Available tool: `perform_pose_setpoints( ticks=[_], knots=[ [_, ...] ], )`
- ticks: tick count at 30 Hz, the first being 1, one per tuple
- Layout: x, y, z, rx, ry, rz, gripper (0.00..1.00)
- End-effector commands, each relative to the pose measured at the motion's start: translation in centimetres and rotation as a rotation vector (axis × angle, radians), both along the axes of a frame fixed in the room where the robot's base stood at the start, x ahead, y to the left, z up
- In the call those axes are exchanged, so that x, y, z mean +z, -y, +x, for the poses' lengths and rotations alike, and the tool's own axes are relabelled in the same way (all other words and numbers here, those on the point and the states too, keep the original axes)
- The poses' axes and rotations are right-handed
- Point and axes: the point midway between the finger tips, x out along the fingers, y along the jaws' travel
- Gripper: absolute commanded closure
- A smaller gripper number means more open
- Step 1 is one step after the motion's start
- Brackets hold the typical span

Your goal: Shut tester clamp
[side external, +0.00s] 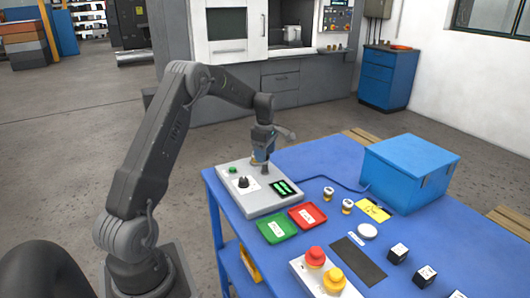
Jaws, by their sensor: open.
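The tester (262,205) is a light grey box at the back left corner of the blue table, with a green button, a black knob and a green-lit display. My gripper (264,152) points down over the tester's back part, behind the display. It is open. A small tan and grey part shows right below the fingers, on the tester's top. The clamp cannot be made out clearly from this side, as the gripper covers that spot. I cannot tell whether the fingers touch anything.
A green tray (277,229) and a red tray (307,215) lie in front of the tester. A blue box (410,172), a button box (322,275), a dark mat (358,262) and black cubes (397,253) occupy the rest.

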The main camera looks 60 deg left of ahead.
Motion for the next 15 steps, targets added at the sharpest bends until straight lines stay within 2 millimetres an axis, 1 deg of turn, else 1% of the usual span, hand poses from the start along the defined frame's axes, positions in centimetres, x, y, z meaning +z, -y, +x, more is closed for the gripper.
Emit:
perform_pose_setpoints(
  ticks=[4, 8, 11, 15],
  knots=[
    [0.3, 0.0, 0.0, -0.001, 0.0, 0.0, 0.39],
    [1.8, 0.0, 0.0, -0.001, 0.002, 0.002, 0.39],
    [3.8, 0.0, 0.1, -0.001, 0.004, 0.003, 0.39],
    [7.0, 0.0, 0.1, 0.0, 0.005, 0.003, 0.39]
  ],
)
